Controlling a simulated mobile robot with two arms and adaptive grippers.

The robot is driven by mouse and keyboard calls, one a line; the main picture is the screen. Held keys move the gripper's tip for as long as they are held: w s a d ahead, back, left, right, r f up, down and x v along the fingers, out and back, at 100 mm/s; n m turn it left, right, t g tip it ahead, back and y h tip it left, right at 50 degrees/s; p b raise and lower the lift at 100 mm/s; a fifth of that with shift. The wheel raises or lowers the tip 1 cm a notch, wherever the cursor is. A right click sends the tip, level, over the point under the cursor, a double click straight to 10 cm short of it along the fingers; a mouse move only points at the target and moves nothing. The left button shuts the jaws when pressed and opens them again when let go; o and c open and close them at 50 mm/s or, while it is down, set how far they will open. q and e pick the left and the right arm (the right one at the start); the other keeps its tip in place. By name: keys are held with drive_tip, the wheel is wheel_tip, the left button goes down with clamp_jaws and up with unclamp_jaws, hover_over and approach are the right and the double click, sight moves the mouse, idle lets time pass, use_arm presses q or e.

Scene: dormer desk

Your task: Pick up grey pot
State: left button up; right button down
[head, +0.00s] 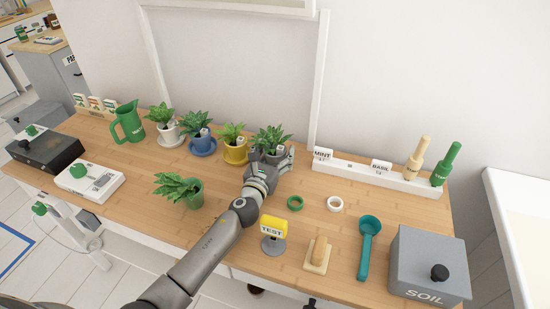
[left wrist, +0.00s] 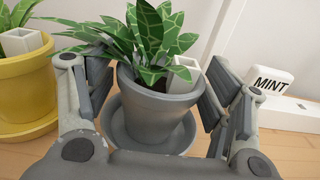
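The grey pot (left wrist: 155,112) stands upright on a grey saucer (left wrist: 112,128) and holds a leafy green plant (left wrist: 152,35) with a small white tag. In the head view the plant (head: 271,138) is at the right end of the potted row, and the pot is mostly hidden by my gripper. My left gripper (head: 268,163) reaches in from the front. In the left wrist view its two fingers stand apart, one on each side of the pot, with small gaps to the pot's wall. My right gripper is not in view.
A yellow pot (head: 235,154) stands close on the left, then a blue pot (head: 202,144) and a white pot (head: 169,138). A white labelled rack (head: 400,183) is at right. A yellow TEST sign (head: 273,227) stands near my forearm.

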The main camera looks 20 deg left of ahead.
use_arm(q)
drive_tip(key=c, duration=0.9)
drive_tip(key=shift+r, duration=0.1)
